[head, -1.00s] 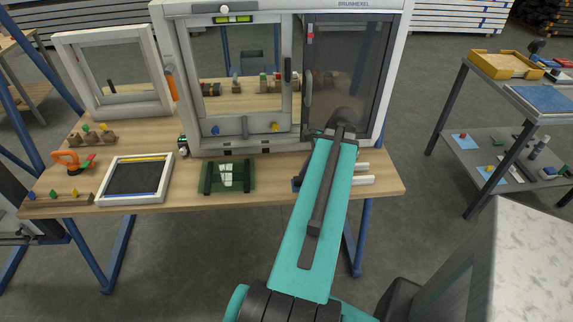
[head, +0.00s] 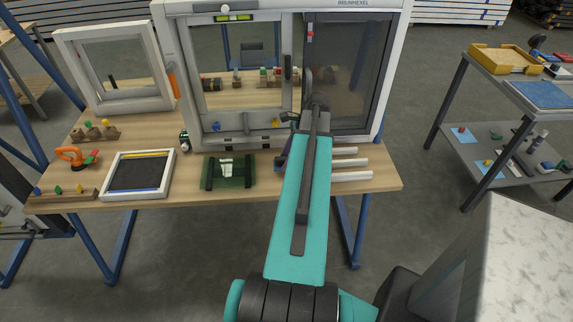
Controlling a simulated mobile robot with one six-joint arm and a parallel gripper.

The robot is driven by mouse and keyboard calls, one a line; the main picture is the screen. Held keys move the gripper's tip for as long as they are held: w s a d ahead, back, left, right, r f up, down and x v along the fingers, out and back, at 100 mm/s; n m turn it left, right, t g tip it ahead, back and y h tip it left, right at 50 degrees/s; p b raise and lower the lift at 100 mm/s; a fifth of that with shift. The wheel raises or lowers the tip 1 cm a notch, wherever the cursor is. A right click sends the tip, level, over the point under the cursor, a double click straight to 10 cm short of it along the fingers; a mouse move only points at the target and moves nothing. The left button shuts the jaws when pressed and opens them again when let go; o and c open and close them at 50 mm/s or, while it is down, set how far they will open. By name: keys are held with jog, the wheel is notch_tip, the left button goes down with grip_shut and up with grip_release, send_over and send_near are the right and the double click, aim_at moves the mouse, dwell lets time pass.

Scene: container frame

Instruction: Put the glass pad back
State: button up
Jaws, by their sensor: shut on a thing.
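My arm reaches from the bottom centre to the front of the large white window (head: 178,70). My gripper (head: 291,118) shows only as a small dark part left of the wrist, by the lower middle of the window. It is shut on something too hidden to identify. I cannot pick out the glass pad for sure. A blue piece (head: 216,127) and a yellow piece (head: 275,123) sit along the window's lower frame. A front left wooden rack (head: 85,197) and a back left rack (head: 112,135) each hold small coloured pieces.
On the bench (head: 220,199) lie a black-topped white frame (head: 138,175), a green mat with dark bars (head: 210,171), an orange tool (head: 70,154) and white profiles (head: 350,176). A small white frame (head: 72,60) stands back left. A grey shelf cart (head: 475,150) stands right.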

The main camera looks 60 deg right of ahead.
jog(key=shift+f, duration=0.1)
jog(key=shift+f+p, duration=0.75)
jog(key=shift+f, duration=0.9)
jog(key=shift+f, duration=0.1)
jog(key=o, duration=0.9)
jog(key=shift+o, duration=0.2)
jog(key=b+v, duration=0.3)
jog(key=v, duration=0.9)
jog(key=shift+w+r, duration=0.1)
jog(key=shift+r, duration=0.1)
notch_tip(320, 180, up, 9)
jog(key=p, duration=0.9)
